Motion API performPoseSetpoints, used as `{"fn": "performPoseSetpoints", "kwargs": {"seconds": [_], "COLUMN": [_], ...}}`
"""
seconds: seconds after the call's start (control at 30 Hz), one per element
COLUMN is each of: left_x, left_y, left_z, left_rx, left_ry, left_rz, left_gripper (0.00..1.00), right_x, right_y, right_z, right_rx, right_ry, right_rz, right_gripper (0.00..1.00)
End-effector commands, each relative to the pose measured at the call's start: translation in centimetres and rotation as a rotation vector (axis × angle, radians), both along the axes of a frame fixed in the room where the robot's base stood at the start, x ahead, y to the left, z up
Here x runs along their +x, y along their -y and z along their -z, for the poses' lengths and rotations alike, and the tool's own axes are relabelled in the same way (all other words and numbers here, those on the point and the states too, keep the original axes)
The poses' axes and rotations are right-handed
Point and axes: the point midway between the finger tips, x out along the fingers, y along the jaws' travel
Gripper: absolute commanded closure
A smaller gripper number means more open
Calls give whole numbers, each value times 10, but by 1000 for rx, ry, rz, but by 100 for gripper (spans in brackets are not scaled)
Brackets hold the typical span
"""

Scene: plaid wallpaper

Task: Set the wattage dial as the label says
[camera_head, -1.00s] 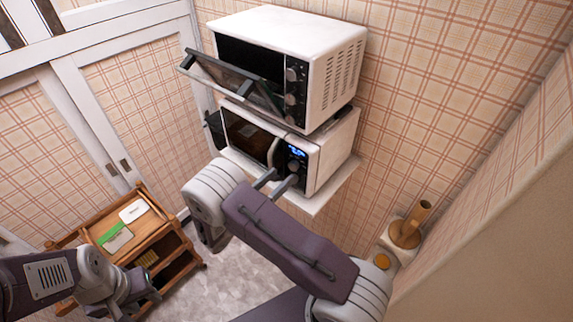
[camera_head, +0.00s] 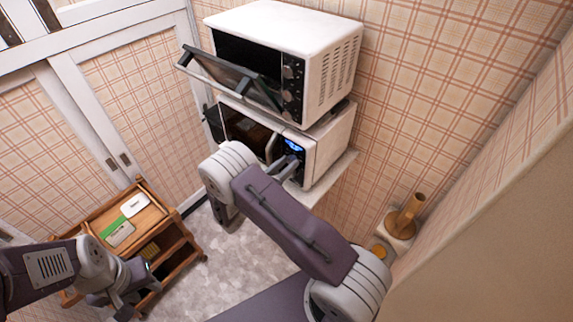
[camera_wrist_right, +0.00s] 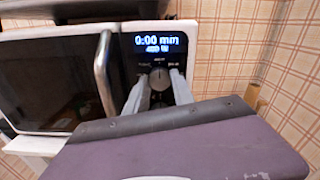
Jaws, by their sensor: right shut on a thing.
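The lower microwave (camera_head: 322,150) stands on a white wall shelf below an open oven. Its lit blue display (camera_wrist_right: 160,41) shows 0:00 min, with a smaller, blurred wattage line that looks like 400 W. A dark round dial (camera_wrist_right: 159,79) sits below the display, with small unreadable marks around it. My right gripper (camera_wrist_right: 158,88) has one finger on each side of this dial and is shut on it; in the head view the gripper (camera_head: 290,164) largely hides the dial. My left gripper (camera_head: 138,284) hangs near the wooden cart; its finger opening is unclear.
The upper oven (camera_head: 290,45) has its door hanging open above the microwave. A wooden cart (camera_head: 165,225) at lower left bears a green-and-white card (camera_head: 118,233) and a white item (camera_head: 134,205). A wooden mortar-like object (camera_head: 403,220) stands at right.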

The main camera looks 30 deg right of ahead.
Motion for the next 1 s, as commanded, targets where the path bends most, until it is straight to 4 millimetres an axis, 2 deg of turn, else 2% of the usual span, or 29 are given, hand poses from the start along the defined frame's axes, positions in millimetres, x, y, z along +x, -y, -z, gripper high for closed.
{"fn": "performPoseSetpoints", "kwargs": {"seconds": [0.27, 0.7, 1.0], "left_x": [0, 0, 0], "left_y": [0, 0, 0], "left_z": [-1, -6, -8], "left_rx": [0, 0, 0], "left_ry": [0, 0, 0], "left_rz": [0, 0, 0], "left_gripper": [64, 64, 64], "right_x": [0, 0, 0], "right_y": [0, 0, 0], "right_z": [0, -1, -1], "right_rx": [-48, -188, -259], "right_ry": [-115, -453, -623], "right_rz": [1, 1, 1], "right_gripper": [100, 100, 100]}}
